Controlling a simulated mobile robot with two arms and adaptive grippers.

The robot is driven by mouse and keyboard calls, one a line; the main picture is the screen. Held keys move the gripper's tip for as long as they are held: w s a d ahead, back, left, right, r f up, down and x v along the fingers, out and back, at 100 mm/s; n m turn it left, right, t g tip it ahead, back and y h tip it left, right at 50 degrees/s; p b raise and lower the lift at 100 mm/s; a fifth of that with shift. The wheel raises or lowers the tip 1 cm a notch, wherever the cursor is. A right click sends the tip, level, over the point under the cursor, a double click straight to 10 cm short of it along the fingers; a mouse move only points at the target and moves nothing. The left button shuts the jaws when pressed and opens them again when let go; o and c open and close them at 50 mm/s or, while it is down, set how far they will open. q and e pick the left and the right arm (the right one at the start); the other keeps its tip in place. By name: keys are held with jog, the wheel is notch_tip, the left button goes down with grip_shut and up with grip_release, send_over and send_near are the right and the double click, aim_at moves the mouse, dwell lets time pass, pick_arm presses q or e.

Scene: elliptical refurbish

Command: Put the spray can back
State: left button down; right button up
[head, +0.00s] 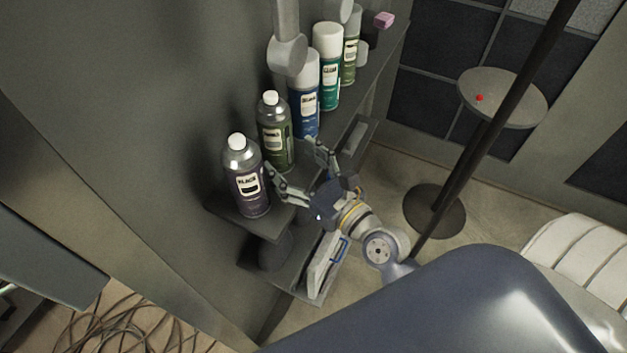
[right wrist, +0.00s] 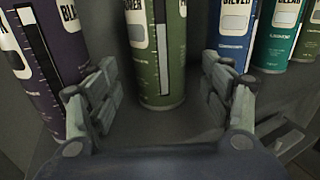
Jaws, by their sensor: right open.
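Several spray cans stand upright in a row on a dark wall shelf. At the near end is the purple can labelled BLACK (head: 246,178), then a dark green can (head: 275,132), then a blue can (head: 304,95), then a teal can (head: 328,66). My right gripper (head: 296,165) is open at the shelf's front edge, facing the dark green can. In the right wrist view the dark green can (right wrist: 156,55) stands between and beyond the open fingers, with nothing gripped. The purple can (right wrist: 45,60) is left of the fingers and the blue can (right wrist: 232,45) right. My left gripper is not in view.
The shelf (head: 243,219) is narrow, with a lower shelf (head: 312,290) holding a white item. Another green can (head: 350,50) and a pink block (head: 384,19) are at the far end. A round stand (head: 520,105) is at right; cables (head: 130,330) lie on the floor.

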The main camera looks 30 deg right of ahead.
jog(key=b+v, duration=0.2)
jog(key=v, duration=0.5)
jog(key=shift+s, duration=0.1)
dwell(0.4)
